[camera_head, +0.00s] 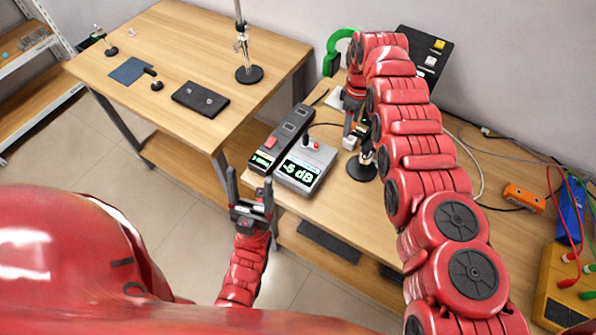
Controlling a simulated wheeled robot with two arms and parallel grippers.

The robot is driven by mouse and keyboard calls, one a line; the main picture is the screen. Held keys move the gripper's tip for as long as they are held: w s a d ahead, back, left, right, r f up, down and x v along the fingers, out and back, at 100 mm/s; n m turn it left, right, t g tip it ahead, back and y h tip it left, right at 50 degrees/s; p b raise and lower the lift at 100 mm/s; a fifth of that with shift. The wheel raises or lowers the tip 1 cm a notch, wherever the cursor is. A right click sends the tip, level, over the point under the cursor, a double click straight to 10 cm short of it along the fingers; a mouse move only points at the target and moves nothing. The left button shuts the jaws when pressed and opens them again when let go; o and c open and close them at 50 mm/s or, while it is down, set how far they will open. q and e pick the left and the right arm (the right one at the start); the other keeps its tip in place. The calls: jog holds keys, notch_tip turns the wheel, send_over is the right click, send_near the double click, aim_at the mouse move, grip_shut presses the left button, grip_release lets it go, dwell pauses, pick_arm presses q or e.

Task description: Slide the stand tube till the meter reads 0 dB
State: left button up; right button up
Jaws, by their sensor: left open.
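The meter (304,167) is a grey box on the right table, and its lit screen appears to read -5 dB. A small stand (362,168) with a round dark base is just right of the meter, partly covered by my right arm. A taller stand (243,45) with a metal tube and round black base is on the left table, its top cut off by the frame. My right gripper (350,128) points down behind the meter, near the small stand; whether it touches anything is unclear. My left gripper (251,194) is open and empty at the table's front edge.
A dark power strip (281,138) with a lit display lies left of the meter. A green clamp-like thing (339,50) and a black panel (425,50) are behind. An orange box (524,198) and cables lie at right. A black case (200,99) lies on the left table (180,45).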

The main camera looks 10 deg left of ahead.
grip_shut()
jog(key=shift+r, duration=0.2)
jog(key=shift+r+p, duration=1.15)
jog(key=shift+r, duration=0.15)
jog(key=shift+o, duration=2)
grip_release()
